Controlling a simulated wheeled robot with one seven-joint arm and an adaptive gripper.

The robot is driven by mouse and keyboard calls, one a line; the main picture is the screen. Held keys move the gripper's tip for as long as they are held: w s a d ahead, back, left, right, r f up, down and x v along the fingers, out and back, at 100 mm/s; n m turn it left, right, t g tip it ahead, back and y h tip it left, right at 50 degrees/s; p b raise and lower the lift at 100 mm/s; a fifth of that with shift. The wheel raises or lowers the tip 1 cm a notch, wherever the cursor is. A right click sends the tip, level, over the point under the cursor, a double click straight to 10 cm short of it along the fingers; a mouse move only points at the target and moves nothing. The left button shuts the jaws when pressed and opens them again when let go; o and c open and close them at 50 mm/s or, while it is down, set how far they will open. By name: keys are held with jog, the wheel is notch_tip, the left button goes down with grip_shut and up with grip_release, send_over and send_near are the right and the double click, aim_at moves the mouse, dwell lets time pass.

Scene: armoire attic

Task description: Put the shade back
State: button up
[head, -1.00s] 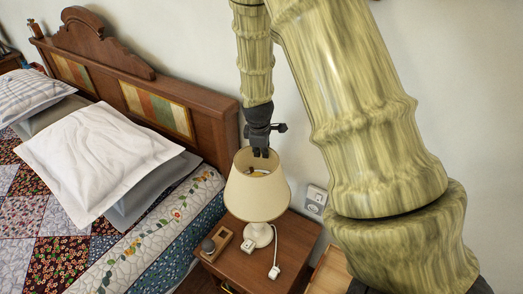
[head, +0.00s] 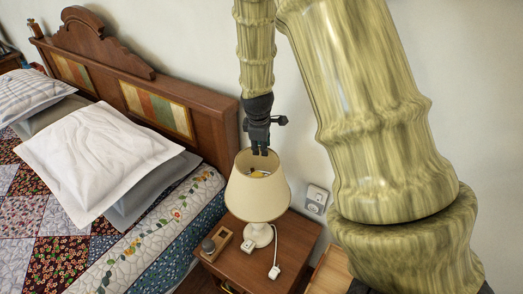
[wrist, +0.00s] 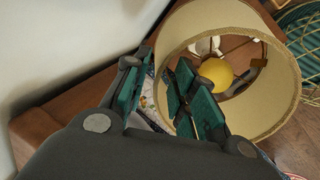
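The cream lampshade (head: 257,197) sits upright over the white lamp base (head: 259,236) on the wooden nightstand (head: 290,245). Its open top faces up, and a yellow bulb (wrist: 216,74) shows inside it in the wrist view, where the shade (wrist: 281,85) also appears. My gripper (head: 261,153) points down at the shade's top opening, near its back rim. In the wrist view its fingers (wrist: 160,95) are spread, with teal pads and a gap between them. One finger overlaps the shade's opening and the other lies outside it. I cannot tell whether either touches the rim.
A small wooden holder (head: 217,244) with a dark round object stands left of the lamp. A white plug on a cord (head: 273,272) lies in front. The headboard (head: 190,105) and bed are at left; a wall socket (head: 316,199) is at right.

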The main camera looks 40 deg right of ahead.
jog(key=b+v, duration=0.2)
jog(key=v, duration=0.8)
jog(key=shift+f, duration=0.1)
dwell(0.3)
